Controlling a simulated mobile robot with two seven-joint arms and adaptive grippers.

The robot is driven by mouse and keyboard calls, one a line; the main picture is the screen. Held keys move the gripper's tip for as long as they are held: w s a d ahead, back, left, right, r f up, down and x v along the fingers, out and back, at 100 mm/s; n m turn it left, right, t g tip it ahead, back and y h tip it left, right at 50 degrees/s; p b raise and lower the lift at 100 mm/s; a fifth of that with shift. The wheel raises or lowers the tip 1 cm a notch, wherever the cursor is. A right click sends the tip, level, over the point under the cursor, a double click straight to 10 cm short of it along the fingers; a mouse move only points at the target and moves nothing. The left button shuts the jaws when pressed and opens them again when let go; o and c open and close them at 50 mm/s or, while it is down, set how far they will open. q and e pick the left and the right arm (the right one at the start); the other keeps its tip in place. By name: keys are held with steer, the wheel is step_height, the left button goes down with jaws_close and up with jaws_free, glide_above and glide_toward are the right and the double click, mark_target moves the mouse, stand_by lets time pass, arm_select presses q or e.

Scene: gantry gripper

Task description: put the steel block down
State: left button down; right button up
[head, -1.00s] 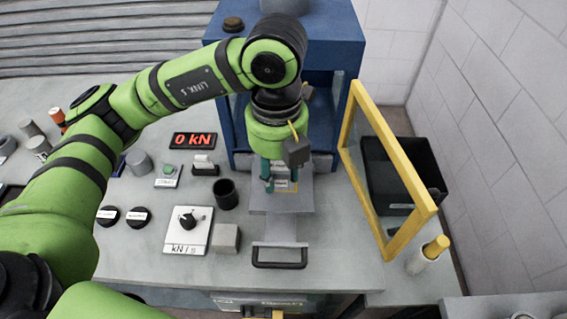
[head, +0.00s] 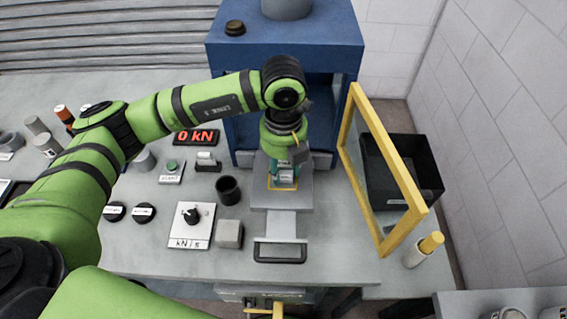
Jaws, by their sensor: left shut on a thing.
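My left gripper (head: 284,168) points down in front of the blue press, over the grey sliding plate. It is shut on the steel block (head: 286,175), a small grey piece with a light label, mostly hidden by the fingers and wrist. A yellow square outline (head: 284,188) on the plate (head: 280,201) shows around and below the block. I cannot tell whether the block touches the plate.
The blue press (head: 225,75) stands behind. A yellow-framed guard (head: 385,155) stands to the right, with a black bin (head: 425,165) beyond it. A black cup (head: 228,190), a grey cube (head: 229,234) and a knob panel (head: 190,226) are left of the plate. The plate's front is clear.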

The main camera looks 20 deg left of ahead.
mark_target(284, 163)
arm_select(q)
steer(key=shift+f, duration=0.1)
steer(key=c, duration=0.8)
jaws_free()
steer(key=shift+o, duration=0.2)
steer(key=shift+r, duration=0.2)
step_height(284, 163, up, 12)
steer(key=b, duration=0.2)
steer(key=shift+b, duration=0.3)
